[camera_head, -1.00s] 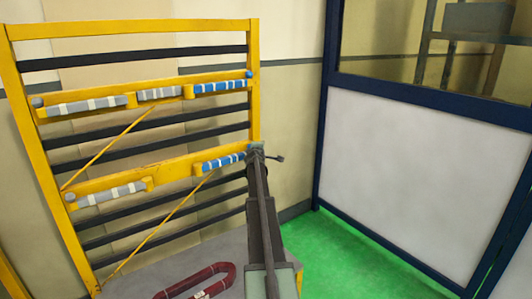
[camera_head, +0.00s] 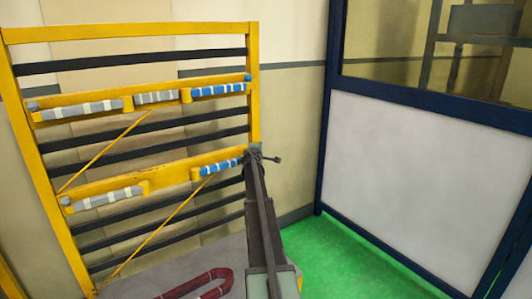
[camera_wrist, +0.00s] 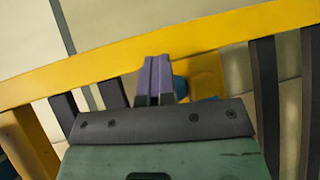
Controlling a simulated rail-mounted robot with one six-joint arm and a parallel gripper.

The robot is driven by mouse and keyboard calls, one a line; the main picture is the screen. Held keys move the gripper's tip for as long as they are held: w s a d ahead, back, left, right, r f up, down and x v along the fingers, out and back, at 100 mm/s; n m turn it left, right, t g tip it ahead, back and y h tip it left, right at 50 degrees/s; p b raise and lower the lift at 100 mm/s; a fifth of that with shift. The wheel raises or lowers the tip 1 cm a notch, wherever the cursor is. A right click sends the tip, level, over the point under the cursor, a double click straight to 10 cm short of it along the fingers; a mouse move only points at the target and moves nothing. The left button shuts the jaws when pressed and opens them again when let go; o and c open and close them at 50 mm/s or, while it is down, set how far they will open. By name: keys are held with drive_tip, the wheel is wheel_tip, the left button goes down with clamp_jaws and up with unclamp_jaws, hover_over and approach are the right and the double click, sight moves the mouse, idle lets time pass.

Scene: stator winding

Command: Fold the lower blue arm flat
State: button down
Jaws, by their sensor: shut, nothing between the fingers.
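The lower blue arm (camera_head: 222,165), blue with white bands, lies along the lower yellow beam at the rack's right side. Its right end is close to my gripper (camera_head: 254,150), and I cannot tell from the head view whether they touch. In the wrist view my gripper (camera_wrist: 154,72) is shut, its two purple-grey fingers together in front of a yellow beam. A small blue piece (camera_wrist: 181,88) shows just right of the fingers, partly hidden by them; it is likely part of the lower blue arm.
The yellow rack (camera_head: 254,60) carries an upper blue arm (camera_head: 218,90) and several grey banded arms. A yellow block (camera_wrist: 207,72) is right of the fingers. A dark red loop (camera_head: 205,282) lies on the grey surface below. A navy-framed partition (camera_head: 420,160) stands at right.

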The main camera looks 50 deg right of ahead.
drive_tip(key=s+a+r+p, duration=0.1)
drive_tip(key=s+r+p, duration=0.1)
drive_tip(key=s, duration=1.1)
drive_tip(key=shift+s+r+p, duration=0.35)
